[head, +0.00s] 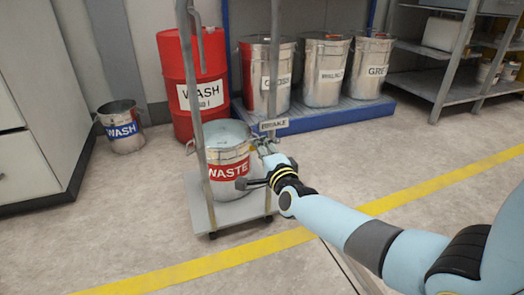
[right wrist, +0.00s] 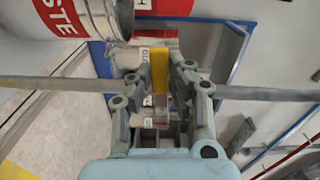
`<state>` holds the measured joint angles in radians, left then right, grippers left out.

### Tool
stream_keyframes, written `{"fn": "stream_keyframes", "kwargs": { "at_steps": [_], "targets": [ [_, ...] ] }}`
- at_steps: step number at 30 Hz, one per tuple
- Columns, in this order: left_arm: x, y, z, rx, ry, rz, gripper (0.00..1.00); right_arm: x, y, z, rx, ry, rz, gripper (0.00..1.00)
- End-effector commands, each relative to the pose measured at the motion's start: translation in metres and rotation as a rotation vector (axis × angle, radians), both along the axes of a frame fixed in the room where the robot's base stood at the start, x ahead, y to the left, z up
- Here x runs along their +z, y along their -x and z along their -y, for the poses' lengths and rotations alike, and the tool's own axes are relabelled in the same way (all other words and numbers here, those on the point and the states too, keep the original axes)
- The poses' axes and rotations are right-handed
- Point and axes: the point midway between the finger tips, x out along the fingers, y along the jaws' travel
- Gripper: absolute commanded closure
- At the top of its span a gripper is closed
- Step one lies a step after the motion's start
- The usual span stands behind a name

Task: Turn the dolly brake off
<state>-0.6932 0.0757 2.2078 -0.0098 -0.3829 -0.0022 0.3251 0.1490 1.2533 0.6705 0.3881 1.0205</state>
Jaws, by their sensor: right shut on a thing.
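The dolly (head: 232,212) is a flat grey platform with upright posts, standing on the floor and carrying a metal WASTE bucket (head: 228,160). My right gripper (head: 264,147) reaches to the dolly's right side just below that label. In the right wrist view a yellow brake lever (right wrist: 160,68) stands between the fingers of my right gripper (right wrist: 159,72), which is shut on it. The fingers hide part of the lever, and its brake position cannot be told. My left gripper is not in view.
Several metal bins stand on a blue pallet (head: 322,121) at the back. A shelf rack (head: 445,90) is at the right. Floor around the dolly is clear, crossed by a yellow line (head: 205,264).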

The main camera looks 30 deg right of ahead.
Motion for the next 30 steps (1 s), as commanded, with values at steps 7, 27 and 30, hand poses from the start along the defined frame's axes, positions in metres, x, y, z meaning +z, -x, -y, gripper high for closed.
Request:
{"fn": "stream_keyframes", "kwargs": {
  "at_steps": [7, 27, 30],
  "targets": [
    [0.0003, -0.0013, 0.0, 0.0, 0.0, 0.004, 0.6, 0.0019, 0.0006, 0.0, 0.001, -0.07, 0.014, 1.0],
    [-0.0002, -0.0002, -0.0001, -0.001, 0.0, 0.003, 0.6, 0.0033, 0.0004, 0.0, 0.0, -0.087, 0.019, 0.64],
    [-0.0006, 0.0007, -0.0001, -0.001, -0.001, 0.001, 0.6, 0.0035, 0.0002, 0.0, 0.0, -0.086, 0.019, 0.6]
  ]
}}
